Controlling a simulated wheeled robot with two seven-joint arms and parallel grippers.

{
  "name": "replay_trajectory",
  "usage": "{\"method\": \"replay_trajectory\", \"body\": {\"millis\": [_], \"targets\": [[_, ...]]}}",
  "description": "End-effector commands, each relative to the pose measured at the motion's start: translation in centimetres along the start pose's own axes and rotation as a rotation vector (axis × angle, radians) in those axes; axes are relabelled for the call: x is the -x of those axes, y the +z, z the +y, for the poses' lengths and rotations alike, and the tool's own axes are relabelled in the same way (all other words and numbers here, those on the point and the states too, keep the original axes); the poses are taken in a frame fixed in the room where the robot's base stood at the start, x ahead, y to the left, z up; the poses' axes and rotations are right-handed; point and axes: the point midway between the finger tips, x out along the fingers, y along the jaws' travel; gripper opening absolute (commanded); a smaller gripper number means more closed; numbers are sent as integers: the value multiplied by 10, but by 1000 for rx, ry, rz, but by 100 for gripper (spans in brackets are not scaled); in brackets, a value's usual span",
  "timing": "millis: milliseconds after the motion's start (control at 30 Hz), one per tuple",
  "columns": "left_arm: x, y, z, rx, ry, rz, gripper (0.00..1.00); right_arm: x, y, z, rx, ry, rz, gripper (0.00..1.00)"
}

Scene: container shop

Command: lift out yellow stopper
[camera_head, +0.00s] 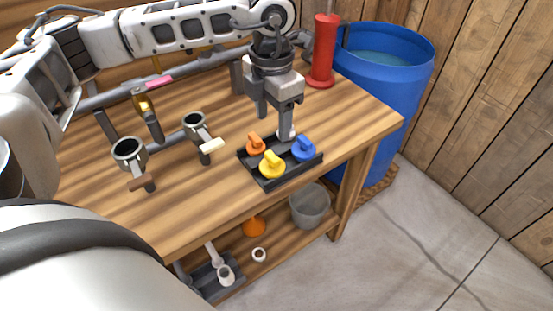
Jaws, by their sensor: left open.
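The yellow stopper (271,165) sits at the near corner of a black tray (270,184) on the wooden table. An orange stopper (255,145) and a blue stopper (303,149) sit in the same tray. My left gripper (275,124) points down over the far side of the tray, behind the yellow stopper. Its fingers are spread apart and I see nothing between them. A small pale shape at the tip of its right-hand finger is too small to make out. My right gripper is not in view.
Two metal cups in holders (129,150) stand left of the tray on the wooden table (200,225). A red cylinder (323,52) stands at the back right, by a blue barrel (392,72). A grey bucket (309,204) and an orange item (254,226) are on the lower shelf.

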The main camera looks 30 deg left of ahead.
Motion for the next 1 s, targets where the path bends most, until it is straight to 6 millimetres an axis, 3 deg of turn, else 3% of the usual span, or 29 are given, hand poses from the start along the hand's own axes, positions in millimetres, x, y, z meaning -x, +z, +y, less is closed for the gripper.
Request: {"method": "replay_trajectory", "body": {"millis": [100, 300, 533, 800, 1000], "targets": [[-26, -1, 0, -1, -1, 4, 57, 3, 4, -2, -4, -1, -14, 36], [-57, 0, 0, -1, -2, 1, 57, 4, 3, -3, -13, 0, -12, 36], [-72, 0, 0, -1, -2, 1, 57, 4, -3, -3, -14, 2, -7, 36], [-111, -1, 1, -1, -2, 0, 57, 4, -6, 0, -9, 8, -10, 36], [-117, -1, 1, -1, -2, -2, 57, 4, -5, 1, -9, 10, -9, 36]]}}
